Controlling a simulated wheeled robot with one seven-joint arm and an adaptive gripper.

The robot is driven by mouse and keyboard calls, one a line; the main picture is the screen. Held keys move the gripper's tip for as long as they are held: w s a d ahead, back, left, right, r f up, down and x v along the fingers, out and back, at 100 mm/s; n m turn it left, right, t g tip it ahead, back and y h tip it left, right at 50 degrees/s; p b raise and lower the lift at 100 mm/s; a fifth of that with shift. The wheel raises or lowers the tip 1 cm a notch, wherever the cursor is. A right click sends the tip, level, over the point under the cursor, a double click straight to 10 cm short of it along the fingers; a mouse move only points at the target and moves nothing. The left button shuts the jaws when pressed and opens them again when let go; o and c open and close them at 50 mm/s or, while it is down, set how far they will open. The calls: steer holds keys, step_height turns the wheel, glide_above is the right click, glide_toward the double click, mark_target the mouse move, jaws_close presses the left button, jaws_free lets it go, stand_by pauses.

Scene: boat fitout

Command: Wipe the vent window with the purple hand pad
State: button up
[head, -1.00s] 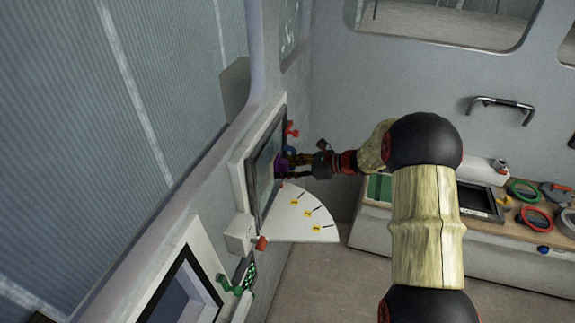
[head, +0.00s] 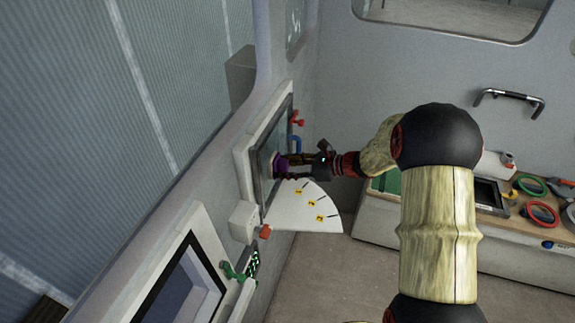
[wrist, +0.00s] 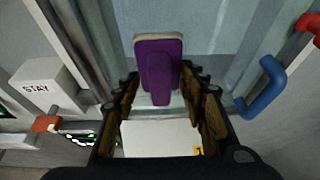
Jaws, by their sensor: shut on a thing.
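The purple hand pad (wrist: 158,62) is in my gripper (wrist: 160,100), which is shut on its handle in the wrist view. In the head view the pad (head: 280,166) is at the vent window (head: 264,158), with my gripper (head: 298,165) to its right. The pad's pale face is toward the pane. It looks against or very close to the glass; I cannot tell which. The vent window is a dark-framed pane in a white surround on the left wall. Its glass also shows behind the pad in the wrist view (wrist: 208,42).
A white fan-shaped plate (head: 300,208) with yellow number tags sticks out below the window. A white box (wrist: 48,88) marked STAY with a red knob is beside it. A blue handle (wrist: 262,88) and red knob (head: 298,118) are on the other side. A workbench (head: 500,232) stands right.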

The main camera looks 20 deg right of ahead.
steer(key=shift+s+a, duration=0.6)
steer(key=shift+s, duration=0.2)
steer(key=shift+s+a, duration=0.6)
steer(key=shift+s, duration=0.2)
steer(key=shift+r+p, duration=0.55)
steer(key=shift+r, duration=0.3)
steer(key=shift+w+d, duration=1.2)
steer(key=shift+w, duration=0.45)
steer(key=shift+w+d, duration=1.15)
steer(key=shift+w, duration=0.45)
steer(key=shift+w+d, duration=1.2)
steer(key=shift+w, duration=0.45)
steer(key=shift+s+d+f, duration=0.1)
steer(key=shift+s+d, duration=0.8)
steer(key=shift+d, duration=0.3)
steer(key=shift+s+d, duration=0.85)
steer(key=shift+d, duration=0.3)
steer(key=shift+s+d+p, duration=0.2)
steer(key=shift+s+d, duration=0.25)
steer(key=shift+d, duration=0.2)
steer(key=shift+s+d+p, duration=0.2)
steer(key=shift+s+d, duration=0.25)
steer(key=shift+d, duration=0.15)
